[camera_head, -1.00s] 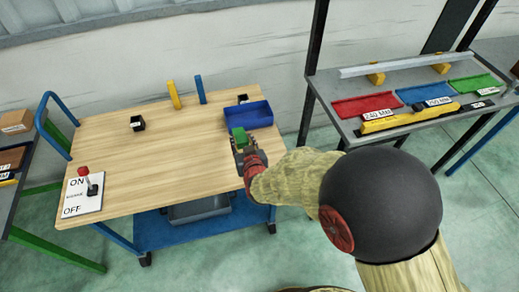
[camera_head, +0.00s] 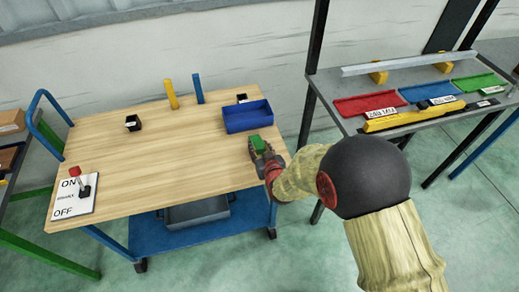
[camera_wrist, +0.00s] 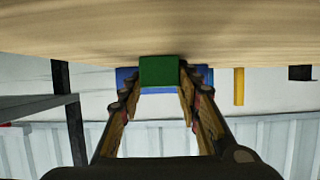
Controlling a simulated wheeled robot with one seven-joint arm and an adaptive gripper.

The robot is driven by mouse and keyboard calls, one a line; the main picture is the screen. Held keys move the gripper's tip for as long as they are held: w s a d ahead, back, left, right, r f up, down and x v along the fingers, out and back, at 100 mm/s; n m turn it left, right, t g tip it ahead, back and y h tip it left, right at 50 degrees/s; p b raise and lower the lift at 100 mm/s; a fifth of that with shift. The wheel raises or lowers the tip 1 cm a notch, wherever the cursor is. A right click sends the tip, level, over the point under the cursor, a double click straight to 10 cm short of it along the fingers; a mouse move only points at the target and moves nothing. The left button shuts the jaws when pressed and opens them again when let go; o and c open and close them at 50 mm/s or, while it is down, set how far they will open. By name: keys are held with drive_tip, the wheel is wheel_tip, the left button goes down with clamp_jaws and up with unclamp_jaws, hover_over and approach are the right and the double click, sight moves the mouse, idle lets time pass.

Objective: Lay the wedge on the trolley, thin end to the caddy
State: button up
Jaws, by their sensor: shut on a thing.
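My gripper (camera_head: 263,152) is shut on a green block, the wedge (camera_head: 257,143), near the right front edge of the wooden-topped trolley (camera_head: 170,160). The blue open bin, apparently the caddy (camera_head: 248,116), stands on the trolley just behind the wedge. In the wrist view the wedge (camera_wrist: 159,71) sits between my fingertips with its flat green face toward me, and the blue caddy (camera_wrist: 127,78) shows behind it. I cannot tell which end is thin, or whether the wedge touches the trolley top.
Yellow (camera_head: 171,95) and blue (camera_head: 198,89) upright posts stand at the trolley's back. A black cup (camera_head: 133,122) is at the left back, an ON/OFF lever board (camera_head: 76,195) at the left front. A shelf bench (camera_head: 420,100) stands right. The trolley's middle is clear.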

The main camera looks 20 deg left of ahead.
drive_tip(key=shift+r, duration=0.15)
drive_tip(key=o, duration=1.2)
drive_tip(key=shift+s+d+r, duration=0.2)
drive_tip(key=shift+s, duration=0.1)
drive_tip(key=p+v, duration=0.3)
drive_tip(key=v, duration=0.8)
drive_tip(key=shift+s, duration=0.15)
drive_tip(key=shift+f, duration=0.1)
